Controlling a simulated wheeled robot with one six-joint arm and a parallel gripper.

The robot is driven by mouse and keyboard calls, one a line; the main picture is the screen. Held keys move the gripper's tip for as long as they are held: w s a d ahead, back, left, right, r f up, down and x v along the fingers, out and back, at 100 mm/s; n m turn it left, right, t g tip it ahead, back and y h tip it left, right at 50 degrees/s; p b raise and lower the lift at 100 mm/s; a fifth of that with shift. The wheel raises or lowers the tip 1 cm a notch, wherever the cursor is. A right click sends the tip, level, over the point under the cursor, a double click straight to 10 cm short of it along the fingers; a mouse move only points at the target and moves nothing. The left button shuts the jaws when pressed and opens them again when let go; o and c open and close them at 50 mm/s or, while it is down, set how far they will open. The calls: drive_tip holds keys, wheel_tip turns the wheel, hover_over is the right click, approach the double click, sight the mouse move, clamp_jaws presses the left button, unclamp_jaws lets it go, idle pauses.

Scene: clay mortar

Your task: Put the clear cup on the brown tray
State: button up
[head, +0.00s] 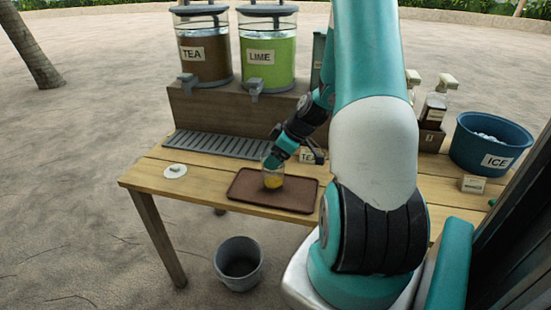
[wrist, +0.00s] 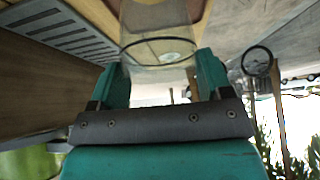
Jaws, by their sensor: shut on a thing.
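In the wrist view the clear cup (wrist: 155,75) sits between the two fingers of my gripper (wrist: 160,80). Whether the cup's base touches the tray or hangs just above it, I cannot tell.
A drip grate (head: 215,145) lies behind the tray, below the tea dispenser (head: 203,55) and the lime dispenser (head: 267,58). A white disc (head: 175,171) lies on the table at left. A blue ice tub (head: 490,145) stands at right. A grey bucket (head: 238,263) is on the ground.

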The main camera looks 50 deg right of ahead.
drive_tip(key=shift+f, duration=0.6)
drive_tip(key=shift+f, duration=0.1)
drive_tip(key=o, duration=1.3)
drive_tip(key=shift+c, duration=0.2)
